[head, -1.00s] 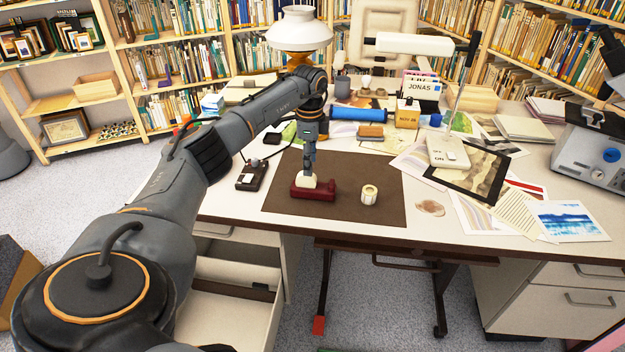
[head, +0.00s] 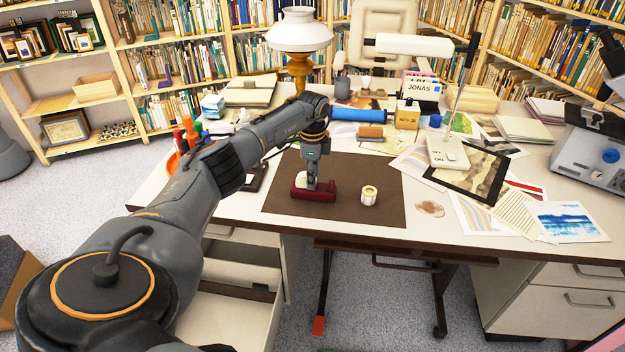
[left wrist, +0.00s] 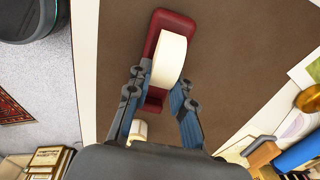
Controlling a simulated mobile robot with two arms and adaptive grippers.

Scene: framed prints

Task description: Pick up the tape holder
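The tape holder (head: 313,193) is dark red with a white tape roll in it and stands on the brown desk mat (head: 345,217). My left gripper (head: 312,183) points down right over it. In the left wrist view, the red holder (left wrist: 151,47) with its white roll (left wrist: 169,60) lies ahead and between the fingers. The fingers of my left gripper (left wrist: 160,105) are apart, one on each side of the holder; I cannot tell whether they touch it. My right gripper is not in view.
A loose roll of tape (head: 369,195) stands on the mat to the right. A desk lamp (head: 448,150) and papers lie farther right. A blue cylinder (head: 357,114) and a white-shaded lamp (head: 299,32) are behind. The mat's front part is clear.

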